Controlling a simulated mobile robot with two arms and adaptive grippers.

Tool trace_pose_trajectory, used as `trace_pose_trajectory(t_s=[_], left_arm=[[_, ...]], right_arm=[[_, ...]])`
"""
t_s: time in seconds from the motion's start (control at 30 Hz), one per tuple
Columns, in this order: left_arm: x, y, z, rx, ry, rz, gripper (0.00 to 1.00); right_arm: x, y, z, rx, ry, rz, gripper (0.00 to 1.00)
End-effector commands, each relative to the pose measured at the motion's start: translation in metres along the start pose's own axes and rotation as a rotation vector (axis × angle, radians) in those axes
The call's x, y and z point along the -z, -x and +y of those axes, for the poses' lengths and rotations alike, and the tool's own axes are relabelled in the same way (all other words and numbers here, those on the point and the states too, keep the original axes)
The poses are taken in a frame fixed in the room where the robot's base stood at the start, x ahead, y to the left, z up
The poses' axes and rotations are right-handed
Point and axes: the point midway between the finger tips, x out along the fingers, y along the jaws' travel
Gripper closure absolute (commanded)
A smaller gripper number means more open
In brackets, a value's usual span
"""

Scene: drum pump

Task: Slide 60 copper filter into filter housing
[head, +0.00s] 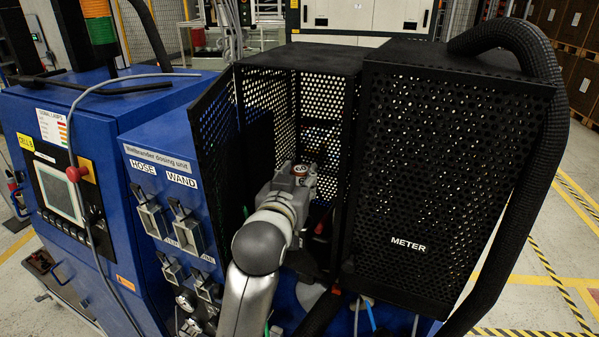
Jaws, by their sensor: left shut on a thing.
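My left gripper (304,180) is inside the black perforated cage (300,58), at the end of my grey arm that comes up from the bottom. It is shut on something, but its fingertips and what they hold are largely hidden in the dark. A small round, reddish-brown topped part (300,170) shows at the gripper; I cannot tell whether it is the copper filter. I cannot make out the filter housing in the dark cage. My right gripper is not in view.
The cage's perforated side panel (212,125) stands close left of my arm. The black METER box (450,170) stands close on the right, with a thick black hose (540,110) around it. The blue dosing unit (160,115) with clamps is at left. Cables hang below.

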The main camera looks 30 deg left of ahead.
Motion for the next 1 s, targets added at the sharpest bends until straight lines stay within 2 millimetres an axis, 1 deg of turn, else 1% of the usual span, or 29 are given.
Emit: trace_pose_trajectory(t_s=[0.03, 0.1, 0.17, 0.27, 0.5, 0.57, 0.6, 0.67, 1.0], left_arm=[[-0.004, -0.001, 0.0, 0.0, -0.001, -0.003, 0.83], [-0.008, -0.001, 0.0, 0.0, -0.001, -0.002, 0.83], [-0.012, -0.002, 0.0, 0.0, -0.001, -0.003, 0.83], [-0.018, -0.002, 0.0, 0.0, -0.001, -0.001, 0.83], [-0.032, -0.004, 0.0, 0.001, -0.001, -0.001, 0.83], [-0.036, -0.005, 0.0, 0.001, -0.001, -0.002, 0.83], [-0.038, -0.005, 0.0, 0.001, -0.001, -0.002, 0.83], [-0.036, -0.005, 0.0, 0.001, 0.0, 0.0, 0.83], [-0.038, -0.004, 0.0, 0.0, -0.002, 0.001, 0.83]], right_arm=[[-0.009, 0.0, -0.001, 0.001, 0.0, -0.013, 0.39], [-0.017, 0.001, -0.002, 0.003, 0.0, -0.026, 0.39], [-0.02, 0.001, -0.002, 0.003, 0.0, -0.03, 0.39], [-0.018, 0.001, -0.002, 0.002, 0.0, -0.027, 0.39], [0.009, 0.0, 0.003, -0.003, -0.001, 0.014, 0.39], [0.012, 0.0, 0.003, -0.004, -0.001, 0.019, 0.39], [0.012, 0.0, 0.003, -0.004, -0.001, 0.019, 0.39], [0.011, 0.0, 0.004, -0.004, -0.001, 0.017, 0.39], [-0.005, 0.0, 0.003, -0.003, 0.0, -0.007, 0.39]])
